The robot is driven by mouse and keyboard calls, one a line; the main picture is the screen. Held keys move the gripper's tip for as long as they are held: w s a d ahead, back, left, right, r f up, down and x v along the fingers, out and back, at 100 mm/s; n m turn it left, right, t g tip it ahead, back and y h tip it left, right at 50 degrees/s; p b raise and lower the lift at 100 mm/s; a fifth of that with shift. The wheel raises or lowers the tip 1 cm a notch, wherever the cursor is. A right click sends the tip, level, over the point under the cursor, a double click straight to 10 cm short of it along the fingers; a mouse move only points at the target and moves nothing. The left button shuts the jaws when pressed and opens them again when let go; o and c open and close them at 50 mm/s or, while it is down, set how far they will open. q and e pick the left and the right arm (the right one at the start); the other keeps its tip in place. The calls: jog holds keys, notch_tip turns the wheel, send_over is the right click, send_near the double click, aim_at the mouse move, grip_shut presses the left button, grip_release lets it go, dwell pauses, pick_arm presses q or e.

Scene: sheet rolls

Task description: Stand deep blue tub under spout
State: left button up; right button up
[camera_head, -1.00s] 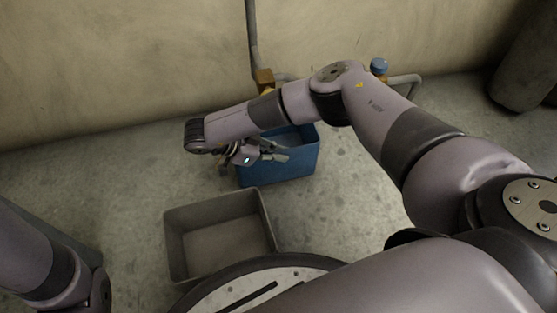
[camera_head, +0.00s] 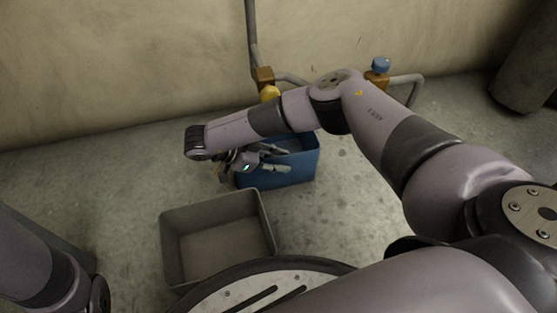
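The deep blue tub (camera_head: 300,171) stands upright on the floor near the wall, behind the grey tub. My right arm reaches across it and hides part of its back rim. My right gripper (camera_head: 279,157) is at the tub's left part, with its fingers apart and pointing right over the opening. I cannot tell whether they touch the tub. A grey pipe spout (camera_head: 412,92) bends downward at the right of the tap with the blue knob (camera_head: 381,64). The blue tub is left of this spout. My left arm shows at the lower left, its gripper out of view.
An empty grey tub (camera_head: 218,240) stands in front of the blue tub, close to my base. A brass fitting (camera_head: 264,77) with a yellow part (camera_head: 270,93) is on the pipework at the wall. A dark cylinder (camera_head: 530,70) stands at the far right. Floor right of the blue tub is clear.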

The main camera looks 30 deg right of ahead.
jog(key=shift+r, duration=0.2)
jog(key=p+v, duration=0.7)
jog(key=v, duration=0.5)
dwell(0.4)
